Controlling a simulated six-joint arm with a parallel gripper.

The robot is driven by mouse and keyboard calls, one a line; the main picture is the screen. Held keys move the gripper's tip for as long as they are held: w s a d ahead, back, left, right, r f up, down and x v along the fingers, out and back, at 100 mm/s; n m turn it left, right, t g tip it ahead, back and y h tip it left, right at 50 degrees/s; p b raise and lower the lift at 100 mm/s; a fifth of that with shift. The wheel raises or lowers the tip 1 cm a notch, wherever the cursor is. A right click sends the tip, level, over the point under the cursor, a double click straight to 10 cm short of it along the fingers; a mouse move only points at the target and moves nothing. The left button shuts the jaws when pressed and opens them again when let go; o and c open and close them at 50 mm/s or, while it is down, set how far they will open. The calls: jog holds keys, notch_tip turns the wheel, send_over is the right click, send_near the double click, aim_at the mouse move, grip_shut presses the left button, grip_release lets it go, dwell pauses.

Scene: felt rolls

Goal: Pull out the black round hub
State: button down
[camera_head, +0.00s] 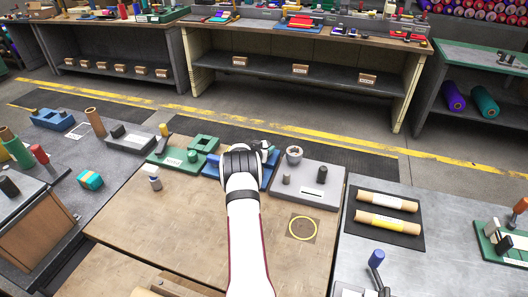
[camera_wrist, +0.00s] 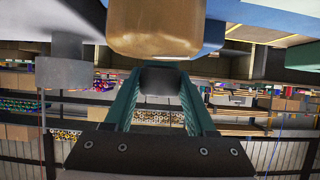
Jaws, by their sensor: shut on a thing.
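My gripper (camera_head: 243,158) is over the blue fixture (camera_head: 270,172) at the middle of the back of the wooden table. The arm and wrist hide most of that fixture. In the wrist view, the teal fingers of my gripper (camera_wrist: 160,76) are shut on a dark, blocky piece (camera_wrist: 160,82), which looks like the black hub. Its round shape does not show clearly. A tan, rounded piece (camera_wrist: 165,28) is close beyond the fingertips, and I cannot tell if they touch.
A green fixture (camera_head: 172,158) stands left of my gripper. A small bottle (camera_head: 153,178) and a yellow ring mark (camera_head: 303,228) are on the table. The front middle is mostly clear.

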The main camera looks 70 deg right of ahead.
jog(key=shift+r, duration=1.05)
dwell(0.4)
jog(key=shift+r, duration=3.5)
